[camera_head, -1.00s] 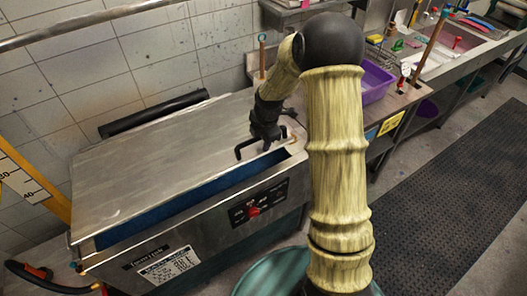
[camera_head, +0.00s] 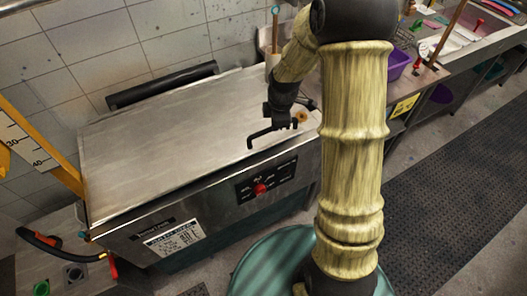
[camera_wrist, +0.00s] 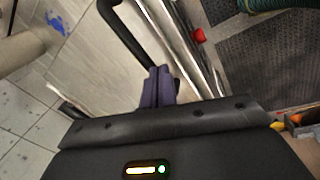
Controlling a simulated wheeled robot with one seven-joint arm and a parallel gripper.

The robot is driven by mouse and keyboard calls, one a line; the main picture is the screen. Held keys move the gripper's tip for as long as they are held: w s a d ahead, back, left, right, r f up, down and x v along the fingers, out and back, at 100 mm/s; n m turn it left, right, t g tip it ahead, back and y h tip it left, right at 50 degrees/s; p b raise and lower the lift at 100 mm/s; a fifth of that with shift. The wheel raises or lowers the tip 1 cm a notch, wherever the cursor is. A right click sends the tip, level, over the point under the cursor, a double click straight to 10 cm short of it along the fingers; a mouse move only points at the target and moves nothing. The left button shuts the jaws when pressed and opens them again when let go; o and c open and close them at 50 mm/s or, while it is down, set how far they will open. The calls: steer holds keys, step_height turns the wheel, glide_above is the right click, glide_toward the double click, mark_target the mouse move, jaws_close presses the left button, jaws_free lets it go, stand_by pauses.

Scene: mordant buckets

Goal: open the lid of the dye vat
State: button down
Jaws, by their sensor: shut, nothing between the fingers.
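The dye vat (camera_head: 215,210) is a steel box with a control panel and red knob on its front. Its flat metal lid (camera_head: 165,135) lies over the top, and no blue interior shows along the front edge. A black bar handle (camera_head: 257,137) sticks out at the lid's front right; it also shows in the wrist view (camera_wrist: 124,32). My gripper (camera_head: 282,120) is at the handle's right part, pointing down. In the wrist view my gripper's fingers (camera_wrist: 159,76) are together and empty, beside the handle's end. Whether they touch it is unclear.
A black roller-like bar (camera_head: 162,84) lies behind the vat by the tiled wall. A yellow ruler post (camera_head: 45,150) stands at left. A counter with a purple tub (camera_head: 398,62) is at right. A dark floor mat (camera_head: 455,165) lies on open floor.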

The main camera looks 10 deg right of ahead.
steer(key=s+r+m, duration=0.3)
steer(key=s+m, duration=0.5)
steer(key=s+r+m, duration=0.4)
steer(key=s+m, duration=0.5)
steer(key=shift+s+r, duration=0.25)
steer(key=shift+s+d, duration=0.1)
